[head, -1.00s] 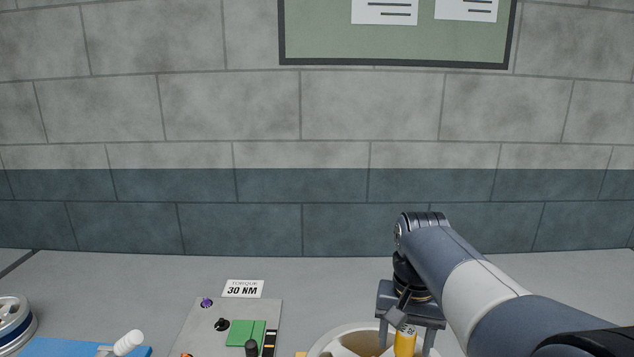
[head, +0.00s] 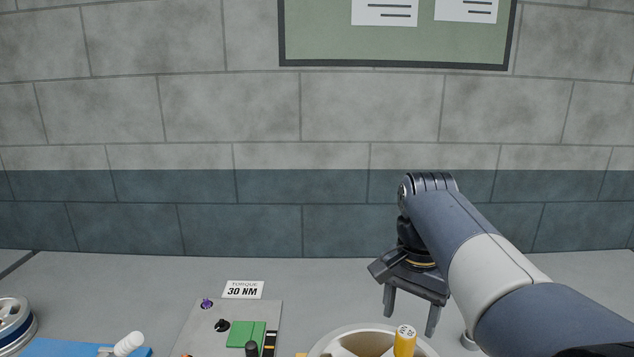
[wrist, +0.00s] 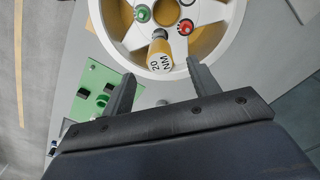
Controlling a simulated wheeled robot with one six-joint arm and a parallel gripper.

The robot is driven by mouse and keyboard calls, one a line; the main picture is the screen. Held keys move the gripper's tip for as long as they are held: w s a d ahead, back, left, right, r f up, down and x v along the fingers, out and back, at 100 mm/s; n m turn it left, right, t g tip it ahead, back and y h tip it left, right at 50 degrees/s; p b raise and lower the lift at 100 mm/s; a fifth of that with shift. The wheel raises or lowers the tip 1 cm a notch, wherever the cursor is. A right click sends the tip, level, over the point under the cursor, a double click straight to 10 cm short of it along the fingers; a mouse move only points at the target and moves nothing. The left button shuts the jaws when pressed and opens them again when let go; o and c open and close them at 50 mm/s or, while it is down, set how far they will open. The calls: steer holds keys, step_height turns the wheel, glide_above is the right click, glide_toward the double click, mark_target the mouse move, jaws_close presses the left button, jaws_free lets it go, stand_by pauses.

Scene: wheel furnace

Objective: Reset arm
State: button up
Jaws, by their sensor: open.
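My gripper (head: 411,312) is open and empty, fingers pointing down, above the back right of a pale wheel (head: 345,334) on the bench. A yellow cylinder (head: 404,342) stands upright at the wheel, apart from the fingers in the head view. In the wrist view the open fingers (wrist: 159,83) reach toward the wheel (wrist: 104,32), and the yellow cylinder's end (wrist: 160,64), marked "20 NM", shows between them. There the wheel also carries a green knob (wrist: 142,13) and a red one (wrist: 185,27).
A grey panel (head: 196,325) with a green block (head: 246,335) lies left of the wheel, behind it a "TORQUE 30 NM" card (head: 243,290). The bench behind is clear; a block wall stands beyond.

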mark_target(406, 332)
step_height(406, 332, up, 4)
steer(key=shift+f, duration=0.15)
step_height(406, 332, down, 11)
steer(key=shift+r, duration=0.15)
steer(key=shift+r+m, duration=0.2)
steer(key=shift+m, duration=0.1)
steer(key=n, duration=0.4)
steer(key=shift+n, duration=0.4)
steer(key=n, duration=0.4)
steer(key=shift+n, duration=0.4)
steer(key=n, duration=0.4)
steer(key=shift+n, duration=0.3)
steer(key=n, duration=0.7)
steer(key=shift+n, duration=0.4)
steer(key=n, duration=0.4)
steer(key=shift+n, duration=0.4)
steer(key=n, duration=0.4)
steer(key=shift+n, duration=0.3)
steer(key=n, duration=0.3)
steer(key=shift+n, duration=0.3)
